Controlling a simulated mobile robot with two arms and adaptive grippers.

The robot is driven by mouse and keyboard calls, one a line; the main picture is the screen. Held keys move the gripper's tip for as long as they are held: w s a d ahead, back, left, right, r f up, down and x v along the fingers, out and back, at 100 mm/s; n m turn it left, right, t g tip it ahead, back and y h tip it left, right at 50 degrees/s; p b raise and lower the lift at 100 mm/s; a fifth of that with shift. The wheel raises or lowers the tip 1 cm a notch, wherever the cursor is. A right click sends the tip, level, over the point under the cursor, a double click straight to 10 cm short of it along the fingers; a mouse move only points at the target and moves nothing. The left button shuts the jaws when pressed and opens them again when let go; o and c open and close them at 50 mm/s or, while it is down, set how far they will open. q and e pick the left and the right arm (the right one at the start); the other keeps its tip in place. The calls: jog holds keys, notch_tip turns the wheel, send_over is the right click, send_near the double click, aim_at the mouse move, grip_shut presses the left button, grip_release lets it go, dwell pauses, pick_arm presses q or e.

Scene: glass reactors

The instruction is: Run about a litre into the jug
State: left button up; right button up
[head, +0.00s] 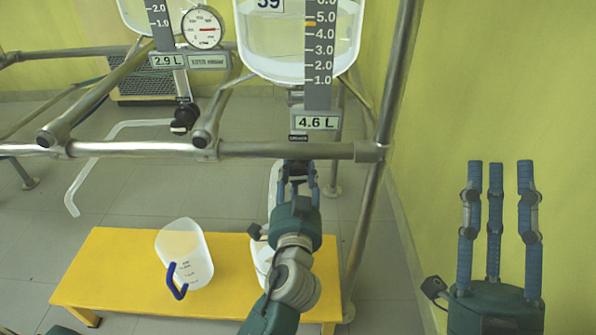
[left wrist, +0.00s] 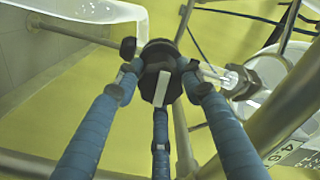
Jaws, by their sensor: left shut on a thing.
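The jug (head: 190,245) is translucent white with a blue handle (head: 175,283) and stands upright on the yellow bench (head: 110,265). A glass reactor (head: 285,68) marked 4.6 L hangs above and to the right of it, holding clear liquid. My left gripper (head: 298,168) is below this reactor, shut on a black knob (left wrist: 160,75) with a white bar on it, clearest in the left wrist view. My right gripper (head: 497,172) is open and empty at the far right, fingers up.
A second reactor (head: 135,15) marked 2.9 L has a black valve knob (head: 185,118) and a gauge (head: 202,27). A steel frame rail (head: 250,150) crosses above the bench. A white bent tube (head: 82,180) hangs at left. A white object (head: 262,257) is partly hidden by my left arm.

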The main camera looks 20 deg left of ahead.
pick_arm(q)
jog(key=shift+a+f, duration=0.2)
jog(key=shift+f, duration=0.15)
pick_arm(e)
jog(key=shift+w+f, duration=0.25)
pick_arm(q)
jog(key=o, duration=1.2)
jog(key=shift+a, duration=0.1)
jog(key=shift+c, duration=0.2)
jog(key=shift+r, duration=0.15)
pick_arm(e)
jog(key=shift+a, duration=0.15)
